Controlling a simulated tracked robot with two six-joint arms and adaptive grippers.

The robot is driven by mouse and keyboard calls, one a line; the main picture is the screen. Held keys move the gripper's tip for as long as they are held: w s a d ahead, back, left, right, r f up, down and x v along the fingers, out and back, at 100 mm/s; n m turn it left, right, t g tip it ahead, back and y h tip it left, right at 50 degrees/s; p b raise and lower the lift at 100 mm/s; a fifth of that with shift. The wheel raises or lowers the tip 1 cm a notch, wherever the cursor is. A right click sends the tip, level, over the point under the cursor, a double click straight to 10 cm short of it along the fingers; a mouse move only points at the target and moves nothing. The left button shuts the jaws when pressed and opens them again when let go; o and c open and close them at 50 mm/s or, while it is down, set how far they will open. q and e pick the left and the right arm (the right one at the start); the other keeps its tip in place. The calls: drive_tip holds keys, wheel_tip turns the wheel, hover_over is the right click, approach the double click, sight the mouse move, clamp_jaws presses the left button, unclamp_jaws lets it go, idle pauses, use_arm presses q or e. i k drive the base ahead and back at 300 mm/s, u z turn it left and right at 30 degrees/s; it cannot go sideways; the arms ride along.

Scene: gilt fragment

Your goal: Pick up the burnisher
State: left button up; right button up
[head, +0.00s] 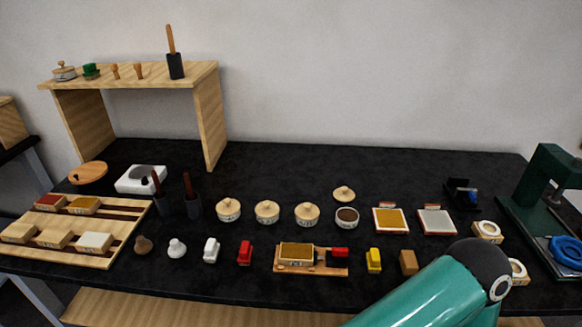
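No thing in view is clearly the burnisher. Upright handled tools that could be it are a tool with a wooden handle (171,40) in a black cup on the shelf, and two dark reddish handles (157,182) (188,184) in dark cups at the left of the black table. A small black stand (461,194) at the back right holds something with a blue part, too small to make out. A teal link of my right arm covers the front right of the table. Neither of my grippers shows.
A wooden shelf (130,78) stands at the back left. A slatted wooden tray (120,240) with several blocks lies at the left. Lidded round pots (267,211) and small coloured blocks (374,261) line the table. A green press (540,190) stands at the right. The table's back middle is clear.

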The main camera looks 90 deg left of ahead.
sight(154, 175)
drive_tip(key=z, duration=0.45)
drive_tip(key=k, duration=2.1)
drive_tip(key=u, duration=1.1)
drive_tip(key=k, duration=0.65)
drive_tip(key=u, duration=0.35)
